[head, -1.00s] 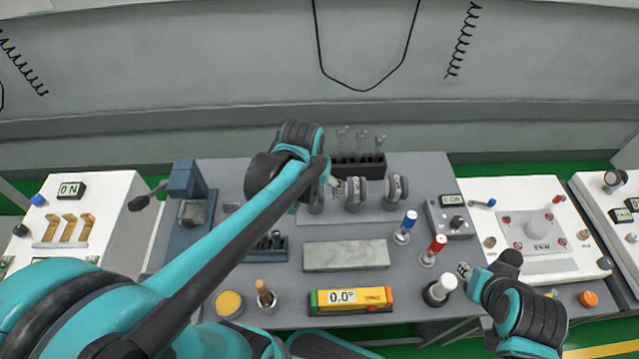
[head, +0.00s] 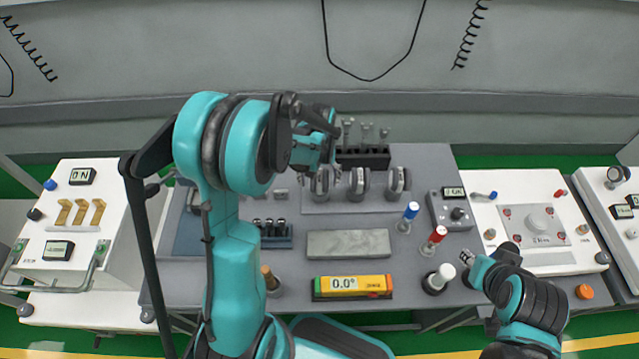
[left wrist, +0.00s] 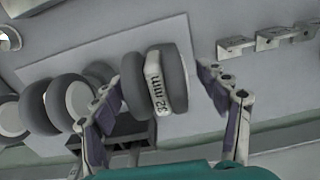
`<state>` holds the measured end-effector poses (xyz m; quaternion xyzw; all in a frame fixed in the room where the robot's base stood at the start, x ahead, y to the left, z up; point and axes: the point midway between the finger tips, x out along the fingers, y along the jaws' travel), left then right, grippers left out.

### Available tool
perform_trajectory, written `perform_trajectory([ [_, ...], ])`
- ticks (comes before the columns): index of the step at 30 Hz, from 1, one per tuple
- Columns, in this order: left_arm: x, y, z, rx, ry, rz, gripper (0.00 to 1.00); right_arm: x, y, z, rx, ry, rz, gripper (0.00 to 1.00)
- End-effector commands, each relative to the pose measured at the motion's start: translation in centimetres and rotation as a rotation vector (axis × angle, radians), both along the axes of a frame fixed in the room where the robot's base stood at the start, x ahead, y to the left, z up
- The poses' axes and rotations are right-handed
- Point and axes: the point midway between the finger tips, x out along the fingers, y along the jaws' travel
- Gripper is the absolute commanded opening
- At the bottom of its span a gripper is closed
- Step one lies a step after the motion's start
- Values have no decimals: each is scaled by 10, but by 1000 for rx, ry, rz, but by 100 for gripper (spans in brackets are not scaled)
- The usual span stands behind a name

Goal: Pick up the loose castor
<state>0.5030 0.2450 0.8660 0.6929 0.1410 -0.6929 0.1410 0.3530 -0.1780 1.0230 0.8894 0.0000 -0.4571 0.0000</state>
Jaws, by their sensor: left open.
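Three grey twin-wheel castors stand in a row on a light grey plate (head: 340,205) in the head view: the left castor (head: 320,187), the middle castor (head: 359,184) and the right castor (head: 398,181). My left gripper (head: 322,163) is just above the left castor. In the left wrist view, a castor (left wrist: 157,82) marked "32 mm" shows between the open fingers of my left gripper (left wrist: 160,78), with gaps on both sides. Two more castors are to its left. I cannot tell which castor is loose. My right gripper (head: 466,258) is beside a white-topped post; its jaw state is unclear.
Behind the castors stands a black rack (head: 362,157) of upright tools. In front are a grey block (head: 348,243) and a yellow level (head: 352,287) reading 0.0°. Blue-topped (head: 411,211), red-topped (head: 438,235) and white-topped (head: 445,273) posts stand to the right.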

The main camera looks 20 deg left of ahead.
Motion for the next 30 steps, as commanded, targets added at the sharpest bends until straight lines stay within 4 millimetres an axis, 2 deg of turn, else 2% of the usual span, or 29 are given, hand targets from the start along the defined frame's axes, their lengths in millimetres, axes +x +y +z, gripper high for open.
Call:
perform_trajectory([
  [1,1,-2,-13,0,0,-1,74,0,0,-9,0,0,0,33],
  [5,1,-2,-30,0,-1,0,74,0,0,-15,0,0,0,33],
  [12,1,-2,-30,0,-1,-1,74,0,0,-14,0,0,0,33],
  [18,1,-2,-30,0,-1,-1,21,0,0,-14,0,0,0,33],
  [26,1,-2,-30,0,-1,-1,20,0,0,-14,0,0,0,33],
  [30,1,-2,-21,0,-1,-1,20,0,0,-10,0,0,0,33],
])
